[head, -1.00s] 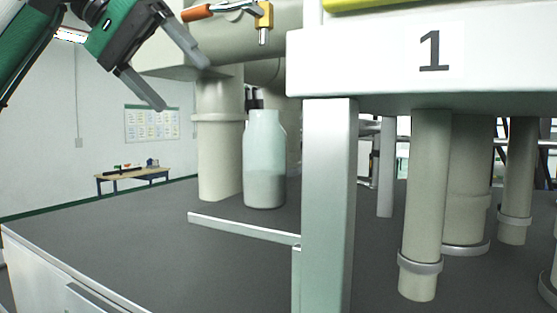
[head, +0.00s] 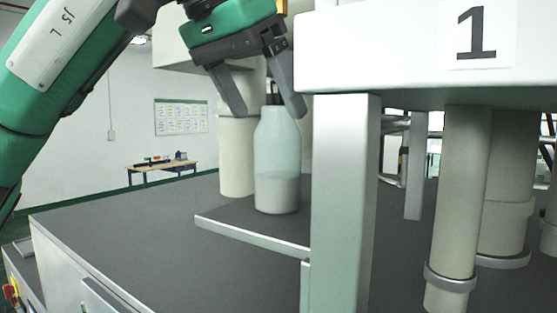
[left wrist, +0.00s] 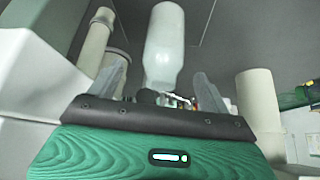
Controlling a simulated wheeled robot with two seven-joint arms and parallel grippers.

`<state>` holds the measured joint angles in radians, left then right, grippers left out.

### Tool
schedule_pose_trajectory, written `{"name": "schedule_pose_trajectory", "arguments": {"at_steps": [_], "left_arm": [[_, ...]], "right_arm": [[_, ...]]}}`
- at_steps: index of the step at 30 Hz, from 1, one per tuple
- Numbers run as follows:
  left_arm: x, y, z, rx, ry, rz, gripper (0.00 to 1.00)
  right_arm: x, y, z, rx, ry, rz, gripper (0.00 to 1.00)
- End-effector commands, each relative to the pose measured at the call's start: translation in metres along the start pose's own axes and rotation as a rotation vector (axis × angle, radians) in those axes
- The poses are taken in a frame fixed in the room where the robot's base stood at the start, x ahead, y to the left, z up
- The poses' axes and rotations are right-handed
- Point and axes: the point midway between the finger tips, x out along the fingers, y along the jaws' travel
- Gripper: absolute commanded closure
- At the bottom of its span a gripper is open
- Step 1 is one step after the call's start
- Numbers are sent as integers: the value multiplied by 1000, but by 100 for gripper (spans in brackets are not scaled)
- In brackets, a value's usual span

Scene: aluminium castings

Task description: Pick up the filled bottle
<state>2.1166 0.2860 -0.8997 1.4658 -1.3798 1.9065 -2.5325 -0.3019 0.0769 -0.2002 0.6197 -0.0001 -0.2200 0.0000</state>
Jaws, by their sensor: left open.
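The filled bottle (head: 277,165) is pale and translucent, with a greyer fill in its lower half. It stands upright on the dark tabletop, left of the white post. My left gripper (head: 268,110) is open above it, pointing down, with one finger on each side of the bottle's top in the picture. In the left wrist view the bottle (left wrist: 165,45) lies between the two spread fingers of the gripper (left wrist: 160,70), its dark top toward the palm. I cannot tell whether either finger touches it. My right gripper is not in view.
A white frame with a "1" sign (head: 483,32) and its post (head: 340,200) stand right of the bottle. A beige column (head: 237,160) stands just behind left. A low metal rail (head: 250,237) runs in front. The tabletop's left front (head: 130,225) is clear.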

Motion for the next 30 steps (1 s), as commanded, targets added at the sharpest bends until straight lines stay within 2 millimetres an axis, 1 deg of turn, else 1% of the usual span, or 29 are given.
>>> {"name": "schedule_pose_trajectory", "arguments": {"at_steps": [5,9,13,16,21,23,24,26,27,30], "left_arm": [[14,-3,1,1,-2,2,19],[34,-7,3,0,-2,2,19],[49,-6,3,0,-2,3,19],[53,-6,4,-1,0,2,19],[53,-6,4,-1,0,2,19],[53,-6,4,-1,0,2,29],[53,-6,4,-1,0,2,37],[53,-6,4,-1,0,2,49],[53,-6,4,-1,0,2,57],[53,-6,4,-1,0,2,73]], "right_arm": [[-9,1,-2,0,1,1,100],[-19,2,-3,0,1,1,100],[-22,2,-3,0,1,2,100],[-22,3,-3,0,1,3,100],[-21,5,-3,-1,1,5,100],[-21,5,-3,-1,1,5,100],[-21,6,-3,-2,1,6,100],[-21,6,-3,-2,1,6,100],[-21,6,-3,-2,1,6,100],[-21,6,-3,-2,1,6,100]]}}
